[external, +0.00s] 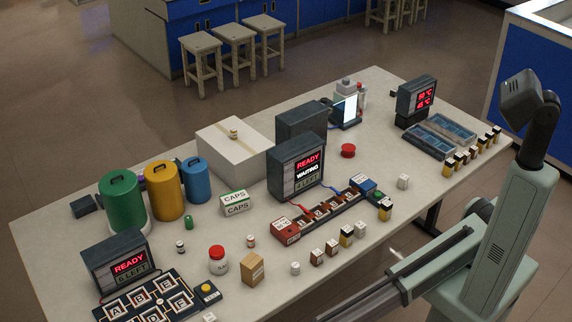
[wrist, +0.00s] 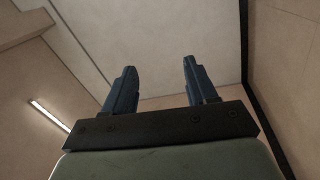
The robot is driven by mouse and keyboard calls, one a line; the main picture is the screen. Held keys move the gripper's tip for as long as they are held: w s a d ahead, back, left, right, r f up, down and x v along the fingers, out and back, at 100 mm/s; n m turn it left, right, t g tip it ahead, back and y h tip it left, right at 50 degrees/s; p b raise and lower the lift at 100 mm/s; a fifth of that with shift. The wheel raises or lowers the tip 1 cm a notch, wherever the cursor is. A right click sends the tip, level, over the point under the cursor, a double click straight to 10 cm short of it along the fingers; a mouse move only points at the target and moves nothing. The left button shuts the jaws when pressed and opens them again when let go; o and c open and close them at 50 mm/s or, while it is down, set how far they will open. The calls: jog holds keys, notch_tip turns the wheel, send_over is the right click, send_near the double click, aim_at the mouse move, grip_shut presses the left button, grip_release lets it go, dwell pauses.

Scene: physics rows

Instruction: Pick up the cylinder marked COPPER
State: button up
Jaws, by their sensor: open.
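No label reading COPPER is legible, so I cannot tell which piece is that cylinder. Another row of small yellow, black and brown pieces (external: 460,160) stands at the right, beside the blue trays. My gripper (wrist: 158,88) shows in the wrist view with two blue fingers apart and nothing between them. It faces what looks like a ceiling and walls, away from the table pieces. Its fingers cannot be made out in the external view.
Green (external: 122,205), yellow (external: 164,193) and blue (external: 196,182) bins stand at left. A lettered board (external: 150,298) lies front left. Blue trays (external: 430,142) lie at right. A white box (external: 232,148) stands behind.

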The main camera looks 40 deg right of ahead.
notch_tip(320, 180, up, 17)
jog(key=g+y, duration=0.1)
jog(key=y, duration=0.2)
jog(key=w+d+r+m+t+h, duration=0.2)
jog(key=w+d+m+t, duration=0.1)
jog(key=w, duration=0.5)
jog(key=w+d+r+m+t+h, duration=0.2)
jog(key=w+d+t+h, duration=0.1)
jog(key=w, duration=0.5)
jog(key=w+d+r+m+t+h, duration=0.2)
jog(key=w+d+m, duration=0.1)
jog(key=w, duration=0.6)
jog(key=w+d+f+m+t+h, duration=0.1)
jog(key=w+d+f+m+h, duration=0.3)
jog(key=w+d, duration=0.45)
jog(key=m+g+h, duration=0.5)
jog(key=g+h, duration=0.4)
jog(key=h, duration=0.3)
send_over(253, 233)
notch_tip(253, 233, down, 8)
jog(key=shift+d+f, duration=0.15)
jog(key=shift+f, duration=0.05)
jog(key=shift+w+f, duration=0.15)
jog(key=shift+f, duration=2.85)
